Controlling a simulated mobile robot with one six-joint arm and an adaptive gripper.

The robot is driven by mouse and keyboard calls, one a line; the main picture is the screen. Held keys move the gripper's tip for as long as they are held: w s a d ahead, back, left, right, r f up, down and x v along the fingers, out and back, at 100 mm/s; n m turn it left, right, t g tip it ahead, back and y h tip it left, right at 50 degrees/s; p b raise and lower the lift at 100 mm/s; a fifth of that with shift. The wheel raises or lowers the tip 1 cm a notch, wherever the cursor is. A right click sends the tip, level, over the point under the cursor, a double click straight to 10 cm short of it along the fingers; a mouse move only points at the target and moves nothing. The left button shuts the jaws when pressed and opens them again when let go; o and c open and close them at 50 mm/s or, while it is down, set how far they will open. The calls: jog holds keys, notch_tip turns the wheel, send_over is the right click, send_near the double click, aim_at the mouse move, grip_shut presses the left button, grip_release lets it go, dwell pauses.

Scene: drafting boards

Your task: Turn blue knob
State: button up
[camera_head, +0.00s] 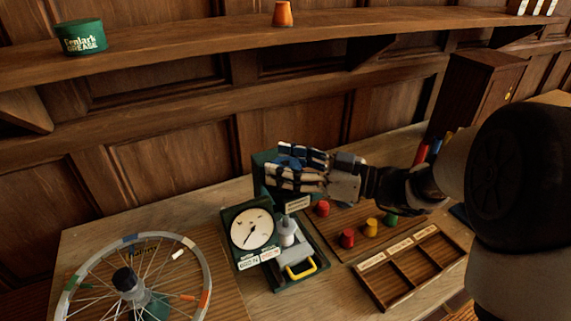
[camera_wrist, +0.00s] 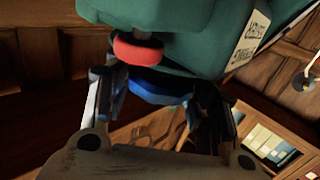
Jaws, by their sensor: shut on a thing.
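The blue knob (camera_wrist: 160,86) is on the dark green press-like device (camera_wrist: 205,35) and sits between my fingers in the wrist view. In the head view a blue part of it (camera_head: 291,160) shows at my gripper (camera_head: 283,168). My gripper, also in the wrist view (camera_wrist: 155,98), is shut on the blue knob from the right side of the device. The fingers hide part of the knob, so its exact angle cannot be told. A red knob (camera_wrist: 138,50) is close to the blue one on the same device.
A spoked wheel (camera_head: 135,285) lies left. A shelf (camera_head: 200,50) runs above.

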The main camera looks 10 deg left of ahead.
jog(key=shift+c, duration=0.8)
jog(key=shift+t, duration=0.3)
jog(key=m+t+h, duration=0.1)
jog(key=m+t, duration=0.1)
jog(key=t, duration=0.1)
jog(key=m+t+h, duration=0.2)
jog(key=m+t, duration=0.1)
jog(key=t, duration=0.1)
jog(key=shift+s+a+m+h, duration=0.1)
jog(key=shift+s+m+h, duration=0.05)
jog(key=shift+m+h, duration=0.15)
jog(key=shift+m+t+h, duration=1.8)
jog(key=shift+t+h, duration=0.2)
jog(key=shift+h, duration=0.4)
jog(key=o, duration=1.1)
